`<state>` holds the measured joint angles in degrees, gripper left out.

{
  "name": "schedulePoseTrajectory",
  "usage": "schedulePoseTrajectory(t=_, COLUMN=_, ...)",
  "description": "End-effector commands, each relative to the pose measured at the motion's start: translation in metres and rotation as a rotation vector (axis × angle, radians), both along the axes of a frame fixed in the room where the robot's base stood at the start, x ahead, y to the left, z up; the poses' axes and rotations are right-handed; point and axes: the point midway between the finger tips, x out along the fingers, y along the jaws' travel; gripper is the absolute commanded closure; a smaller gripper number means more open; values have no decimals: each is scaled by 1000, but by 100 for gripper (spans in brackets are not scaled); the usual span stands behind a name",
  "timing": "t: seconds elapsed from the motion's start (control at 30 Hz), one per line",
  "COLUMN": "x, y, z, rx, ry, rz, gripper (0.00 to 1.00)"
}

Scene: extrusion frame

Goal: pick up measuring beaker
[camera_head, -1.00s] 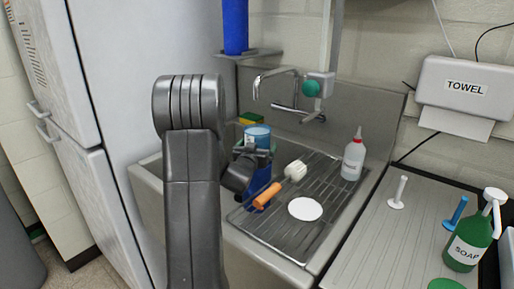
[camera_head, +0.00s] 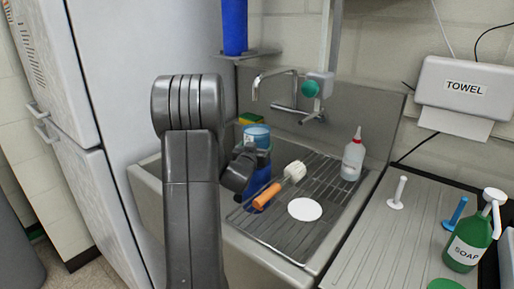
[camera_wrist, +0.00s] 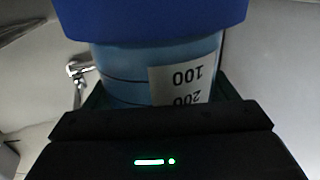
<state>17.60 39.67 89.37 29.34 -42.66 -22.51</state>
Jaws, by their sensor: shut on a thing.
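The measuring beaker (camera_head: 256,134) is light blue and stands upright at the left of the sink, partly hidden by my gripper. In the wrist view the beaker (camera_wrist: 125,75) fills the middle, with a white label whose 100 and 200 marks read upside down. A wide darker blue part (camera_wrist: 150,18) adjoins it at the top of that view; blue also shows below the beaker in the head view. My gripper (camera_head: 252,152) is shut on the beaker's side, with its dark green fingers (camera_wrist: 162,95) on either side of it. Whether the beaker is off its support cannot be told.
A brush with an orange handle (camera_head: 267,196) and a white disc (camera_head: 305,209) lie on the drain rack right of the gripper. A faucet (camera_head: 275,75) stands behind the beaker, near a sponge (camera_head: 250,118). A squeeze bottle (camera_head: 353,158) stands at the rack's right.

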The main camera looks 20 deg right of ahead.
Motion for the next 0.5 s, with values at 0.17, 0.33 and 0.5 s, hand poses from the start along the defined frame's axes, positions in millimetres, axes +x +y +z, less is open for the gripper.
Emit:
schedulePoseTrajectory(t=0.17, x=0, y=-1, z=15, rx=-5, ry=-10, rz=-1, gripper=54)
schedulePoseTrajectory(t=0.33, x=1, y=-1, z=28, rx=-5, ry=-10, rz=0, gripper=54)
schedulePoseTrajectory(t=0.5, x=0, y=-1, z=43, rx=-6, ry=-9, rz=-1, gripper=54)
